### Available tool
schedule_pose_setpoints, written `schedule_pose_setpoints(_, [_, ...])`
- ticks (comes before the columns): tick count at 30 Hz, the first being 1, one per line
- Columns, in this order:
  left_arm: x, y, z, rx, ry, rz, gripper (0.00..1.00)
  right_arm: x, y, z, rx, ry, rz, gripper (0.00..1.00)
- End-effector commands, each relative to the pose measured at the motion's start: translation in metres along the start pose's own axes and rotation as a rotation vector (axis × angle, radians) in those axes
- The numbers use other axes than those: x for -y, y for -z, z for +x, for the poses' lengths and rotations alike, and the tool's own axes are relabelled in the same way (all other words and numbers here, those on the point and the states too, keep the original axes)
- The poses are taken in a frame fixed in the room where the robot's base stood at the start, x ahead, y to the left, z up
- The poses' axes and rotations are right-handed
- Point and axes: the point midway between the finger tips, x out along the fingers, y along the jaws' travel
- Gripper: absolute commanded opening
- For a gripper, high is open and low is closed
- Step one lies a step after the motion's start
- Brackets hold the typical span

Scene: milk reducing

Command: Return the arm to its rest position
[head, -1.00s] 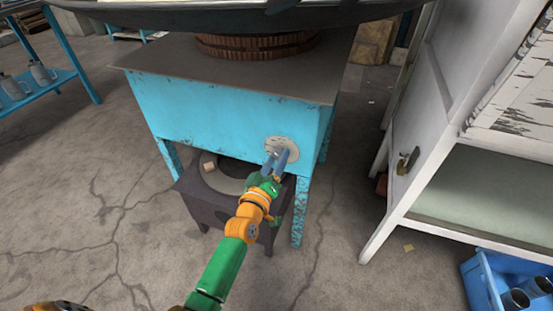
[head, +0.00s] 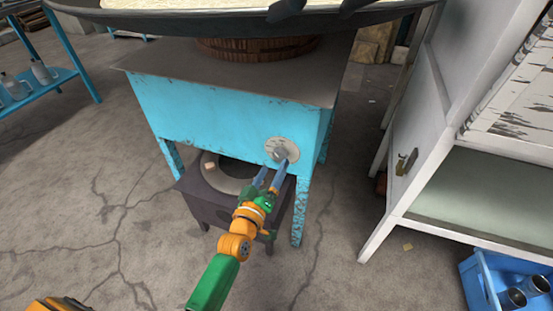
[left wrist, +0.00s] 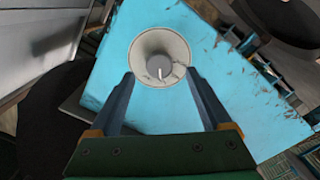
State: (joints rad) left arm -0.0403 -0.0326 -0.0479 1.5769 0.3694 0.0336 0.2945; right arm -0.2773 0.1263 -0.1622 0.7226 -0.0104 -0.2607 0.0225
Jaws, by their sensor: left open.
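My left gripper (head: 272,174) is open and empty, its two blue-grey fingers apart in front of the blue stove (head: 220,110). A round pale dial with a knob (head: 281,150) sits on the stove's front panel, just beyond the fingertips. In the left wrist view the dial (left wrist: 158,56) shows between and beyond the open fingers (left wrist: 160,90), and they look clear of the knob. My green and orange left arm reaches in from the bottom of the head view. My right gripper is not in view.
A large dark pan (head: 240,22) stands on a wooden ring above the stove. A dark burner stand (head: 205,205) is underneath. A white cabinet (head: 405,190) and a blue crate (head: 480,285) with metal cups are at right. A blue shelf (head: 60,76) is far left. Cracked floor is clear at left.

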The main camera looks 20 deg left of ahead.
Motion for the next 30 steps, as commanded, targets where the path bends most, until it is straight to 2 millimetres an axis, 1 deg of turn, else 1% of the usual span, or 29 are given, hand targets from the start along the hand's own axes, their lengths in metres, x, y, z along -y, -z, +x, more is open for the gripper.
schedule_pose_setpoints(1, [-0.002,0.003,-0.011,0.002,0.001,0.001,0.82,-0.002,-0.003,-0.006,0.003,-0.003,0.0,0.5])
schedule_pose_setpoints(3, [-0.001,0.002,-0.022,0.002,0.002,0.001,0.82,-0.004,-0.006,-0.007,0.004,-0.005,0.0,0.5])
schedule_pose_setpoints(6, [-0.001,0.001,-0.032,0.0,0.001,0.001,0.82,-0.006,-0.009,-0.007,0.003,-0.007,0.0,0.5])
schedule_pose_setpoints(18, [0.0,0.0,-0.033,0.0,0.0,0.0,0.82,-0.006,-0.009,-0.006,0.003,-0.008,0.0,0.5])
schedule_pose_setpoints(20, [0.003,-0.005,-0.034,0.014,0.008,0.009,0.82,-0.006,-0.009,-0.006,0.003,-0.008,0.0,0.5])
schedule_pose_setpoints(22, [0.02,-0.028,-0.039,0.084,0.044,0.053,0.82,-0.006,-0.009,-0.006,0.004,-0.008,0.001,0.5])
schedule_pose_setpoints(23, [0.032,-0.045,-0.044,0.135,0.07,0.085,0.82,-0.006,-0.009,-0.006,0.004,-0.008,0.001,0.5])
schedule_pose_setpoints(24, [0.053,-0.072,-0.055,0.221,0.111,0.139,0.82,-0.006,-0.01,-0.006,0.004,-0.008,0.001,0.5])
schedule_pose_setpoints(25, [0.071,-0.095,-0.066,0.297,0.145,0.186,0.82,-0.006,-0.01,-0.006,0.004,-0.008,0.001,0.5])
schedule_pose_setpoints(26, [0.09,-0.117,-0.08,0.376,0.179,0.234,0.82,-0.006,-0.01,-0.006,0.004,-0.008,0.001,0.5])
schedule_pose_setpoints(27, [0.114,-0.143,-0.102,0.482,0.219,0.299,0.82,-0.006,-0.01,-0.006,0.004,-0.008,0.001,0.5])
schedule_pose_setpoints(29, [0.147,-0.176,-0.138,0.63,0.27,0.386,0.82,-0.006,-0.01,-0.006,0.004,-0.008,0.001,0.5])
schedule_pose_setpoints(30, [0.166,-0.192,-0.163,0.721,0.298,0.437,0.82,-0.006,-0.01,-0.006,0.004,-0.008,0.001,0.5])
